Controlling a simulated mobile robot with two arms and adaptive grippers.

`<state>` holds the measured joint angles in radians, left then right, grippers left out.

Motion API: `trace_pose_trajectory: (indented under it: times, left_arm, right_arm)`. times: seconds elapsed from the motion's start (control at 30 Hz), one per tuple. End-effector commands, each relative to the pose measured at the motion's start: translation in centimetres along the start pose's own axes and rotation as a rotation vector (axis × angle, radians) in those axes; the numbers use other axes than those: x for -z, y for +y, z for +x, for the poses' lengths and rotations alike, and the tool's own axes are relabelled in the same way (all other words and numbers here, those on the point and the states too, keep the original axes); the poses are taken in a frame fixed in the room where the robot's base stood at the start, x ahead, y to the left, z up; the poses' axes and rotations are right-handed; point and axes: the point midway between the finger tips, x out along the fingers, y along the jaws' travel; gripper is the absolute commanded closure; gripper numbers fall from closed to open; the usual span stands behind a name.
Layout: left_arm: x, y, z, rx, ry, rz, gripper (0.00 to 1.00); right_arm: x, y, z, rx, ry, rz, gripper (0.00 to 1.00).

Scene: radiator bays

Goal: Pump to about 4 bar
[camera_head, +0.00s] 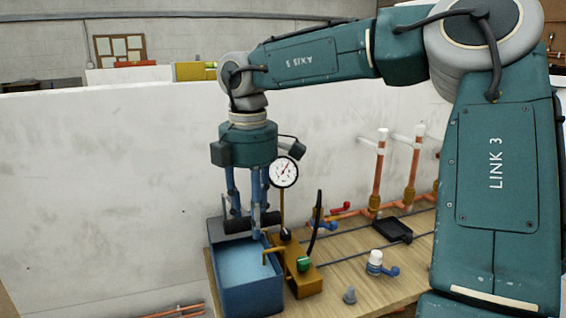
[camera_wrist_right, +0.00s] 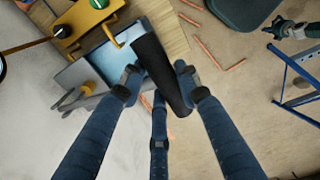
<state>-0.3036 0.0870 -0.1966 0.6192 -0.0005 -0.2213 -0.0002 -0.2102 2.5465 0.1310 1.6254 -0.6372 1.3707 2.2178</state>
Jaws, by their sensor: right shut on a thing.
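The test pump has a blue water tank (camera_head: 245,280), a brass-coloured block (camera_head: 297,272) with a green knob, and a round white gauge (camera_head: 284,172) on a thin stem. The gauge has a red needle pointing up and to the right; its figures are too small to read. My right gripper (camera_head: 250,222) is shut on the black pump handle grip (camera_head: 237,225), above the tank. In the right wrist view the black grip (camera_wrist_right: 160,75) lies slanted between the blue fingers (camera_wrist_right: 158,82). My left gripper does not show in the head view.
A wooden board (camera_head: 345,272) carries copper pipes (camera_head: 378,172), a black tray (camera_head: 392,229) and a white valve with a blue handle (camera_head: 376,264). A black hose (camera_head: 315,225) rises beside the block. A white wall stands behind. Copper pieces (camera_wrist_right: 208,52) lie on the floor.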

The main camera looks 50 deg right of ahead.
Motion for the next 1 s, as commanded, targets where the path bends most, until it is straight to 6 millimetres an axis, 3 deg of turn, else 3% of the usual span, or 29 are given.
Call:
trace_pose_trajectory:
  times: [0.03, 0.13, 0.77, 0.8, 1.0]
  left_arm:
    - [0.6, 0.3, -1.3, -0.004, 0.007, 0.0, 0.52]
    - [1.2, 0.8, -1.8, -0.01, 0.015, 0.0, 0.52]
    - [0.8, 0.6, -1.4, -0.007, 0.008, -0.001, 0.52]
    - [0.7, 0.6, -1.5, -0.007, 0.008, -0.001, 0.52]
    - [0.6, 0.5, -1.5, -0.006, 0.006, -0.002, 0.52]
  right_arm:
    - [0.4, 0.1, -1.0, 0.009, 0.011, -0.002, 0.91]
    - [0.4, 0.3, -1.2, 0.022, 0.011, -0.001, 0.91]
    - [0.5, 0.1, -0.9, 0.028, 0.012, -0.003, 0.91]
    - [0.5, 0.1, -0.9, 0.028, 0.012, -0.003, 0.62]
    - [0.4, 0.1, -0.9, 0.029, 0.008, -0.002, 0.59]
